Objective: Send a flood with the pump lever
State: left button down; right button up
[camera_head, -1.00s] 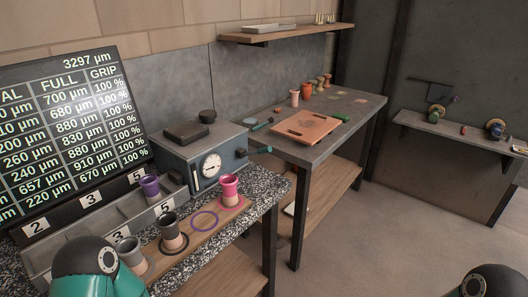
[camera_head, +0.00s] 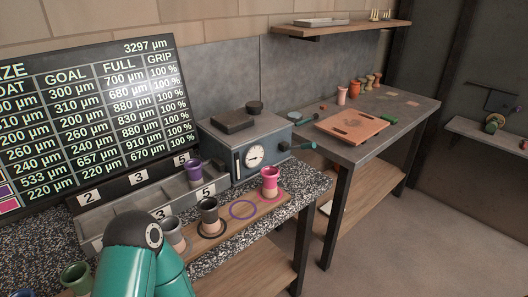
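The grey-blue pump box (camera_head: 222,141) with a round white dial gauge (camera_head: 255,156) stands at the back of the speckled bench. A short lever with a teal handle (camera_head: 304,146) sticks out to the right from a dark knob on the box's right side. Nothing touches the lever. A teal link of my own arm rises at the bottom left, in front of the bench. Neither of my grippers shows in this view.
A grey tray (camera_head: 108,219) with number cards holds a purple cup (camera_head: 194,173). A pink cup (camera_head: 270,182), a black cup (camera_head: 209,213) and a grey cup (camera_head: 174,233) stand along the wooden strip. A board (camera_head: 350,128) lies on the right table.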

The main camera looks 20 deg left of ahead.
aim_at(310, 145)
jog(key=z, duration=1.45)
jog(key=i, duration=0.1)
jog(key=u, duration=2.55)
jog(key=k, duration=1)
jog(key=z, duration=1.05)
jog(key=i, duration=1.4)
jog(key=u, duration=0.1)
